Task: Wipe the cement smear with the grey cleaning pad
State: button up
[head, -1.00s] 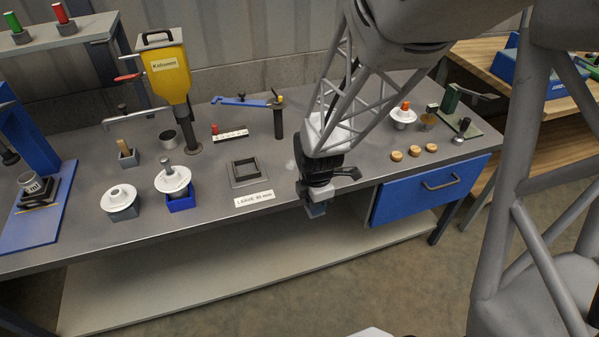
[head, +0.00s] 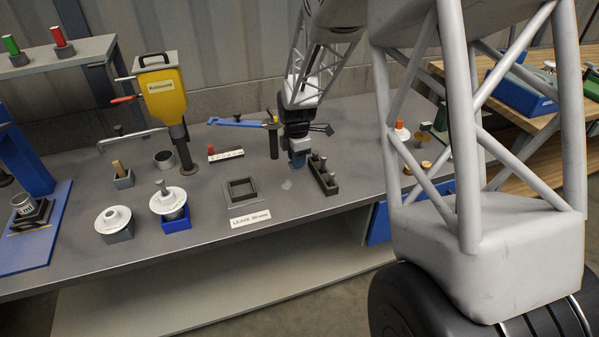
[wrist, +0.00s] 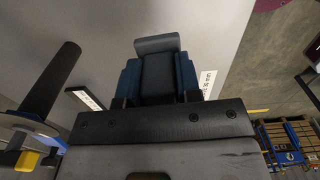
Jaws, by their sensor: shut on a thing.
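The cement smear (head: 286,184) is a small pale patch on the grey bench top, between the square dark frame and a dark block with metal pegs. My gripper (head: 298,160) points down just behind and to the right of the smear in the head view. In the wrist view its blue fingers (wrist: 158,80) are shut on the grey cleaning pad (wrist: 157,44), which has a lighter grey end and a dark body. The pad is mostly hidden by the fingers in the head view, and I cannot tell whether it touches the bench. The smear cannot be made out in the wrist view.
The peg block (head: 325,178) stands close on the right of my gripper. The square frame (head: 241,191) and a label plate (head: 250,219) lie left of the smear.

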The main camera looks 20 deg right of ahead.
jog(key=shift+w+d+r, duration=0.1)
jog(key=shift+w+d, duration=0.05)
jog(key=shift+w, duration=0.55)
